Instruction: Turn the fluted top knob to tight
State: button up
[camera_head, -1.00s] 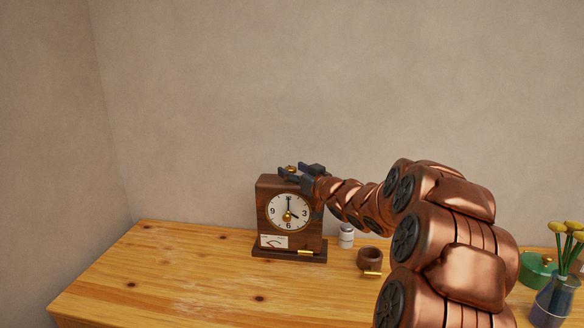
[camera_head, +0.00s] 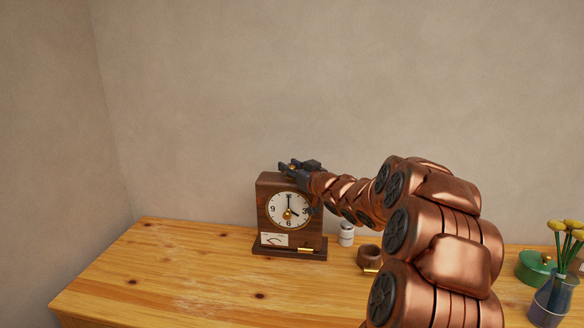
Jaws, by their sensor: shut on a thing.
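The wooden clock (camera_head: 268,226) stands upright on the table. It has a white dial (camera_head: 289,211) with a brass centre and a small gauge card (camera_head: 274,240) at the lower left of its front. My gripper (camera_head: 288,168) is at the top of the clock, reaching in from the right, with its dark fingers shut around the small brass top knob (camera_head: 292,166). Most of the knob is hidden by the fingers, so its fluting cannot be made out. The gauge's needle is too small to read exactly.
On the wooden table (camera_head: 180,265), a white jar (camera_head: 346,234) and a brown ring-shaped cup (camera_head: 369,257) stand right of the clock. The table's left part is clear.

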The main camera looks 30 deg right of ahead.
grip_shut()
jog(key=shift+f+b, duration=0.1)
jog(key=shift+b, duration=0.35)
jog(key=m+h+b, duration=0.1)
jog(key=b, duration=0.2)
jog(key=shift+a+h, duration=0.1)
jog(key=shift+h, duration=0.2)
jog(key=shift+r+m+h+b, duration=0.2)
jog(key=shift+m+h+b, duration=0.2)
jog(key=shift+h+b, duration=0.3)
jog(key=o, duration=0.9)
grip_release()
jog(key=shift+s, duration=0.1)
jog(key=s, duration=0.8)
jog(key=s+a, duration=0.1)
jog(key=s, duration=0.2)
jog(key=shift+s+a, duration=0.1)
jog(key=shift+s, duration=0.3)
